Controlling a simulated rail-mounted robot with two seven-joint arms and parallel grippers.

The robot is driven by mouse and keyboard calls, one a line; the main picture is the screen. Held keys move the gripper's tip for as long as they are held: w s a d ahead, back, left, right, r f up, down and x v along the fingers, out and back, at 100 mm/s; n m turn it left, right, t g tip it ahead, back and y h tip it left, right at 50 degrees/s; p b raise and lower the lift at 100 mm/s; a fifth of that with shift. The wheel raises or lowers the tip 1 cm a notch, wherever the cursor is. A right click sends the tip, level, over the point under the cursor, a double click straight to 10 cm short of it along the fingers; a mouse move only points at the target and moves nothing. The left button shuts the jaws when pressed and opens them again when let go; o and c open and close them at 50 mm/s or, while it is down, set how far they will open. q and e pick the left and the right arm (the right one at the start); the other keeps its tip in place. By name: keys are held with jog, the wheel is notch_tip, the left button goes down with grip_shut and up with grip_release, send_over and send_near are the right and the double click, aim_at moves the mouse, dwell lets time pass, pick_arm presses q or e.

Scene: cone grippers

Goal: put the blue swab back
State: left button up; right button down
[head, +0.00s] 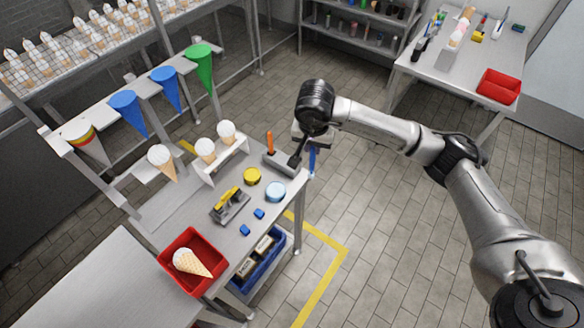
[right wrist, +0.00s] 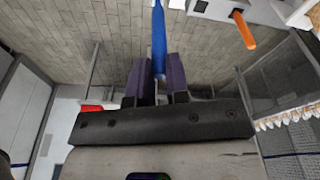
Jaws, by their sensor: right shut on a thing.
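The blue swab (head: 312,158) hangs below my right gripper (head: 316,141), just beyond the table's right edge. In the right wrist view, the purple fingers of the gripper (right wrist: 157,80) are shut on the blue swab (right wrist: 159,38), which points away from the palm. A grey holder block (head: 284,168) sits on the table's far right corner, left of the swab. An orange swab (head: 270,142) stands in it; the block (right wrist: 214,10) and orange swab (right wrist: 243,30) also show in the right wrist view. A dark slanted piece beside the gripper partly hides the block. My left gripper is out of view.
The table (head: 180,215) holds a white cone stand (head: 222,160), a yellow round item (head: 252,176), a light-blue round item (head: 275,192), a yellow-topped tool (head: 229,203) and a red tray (head: 217,274). Open floor lies to the table's right.

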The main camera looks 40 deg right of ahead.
jog(key=shift+s+d, duration=0.1)
jog(key=shift+d, duration=0.4)
jog(key=w+f+p, duration=0.1)
jog(key=w+f, duration=1)
jog(key=shift+w+d, duration=0.25)
jog(key=shift+d, duration=0.2)
jog(key=shift+f, duration=0.1)
jog(key=c, duration=1.1)
grip_release()
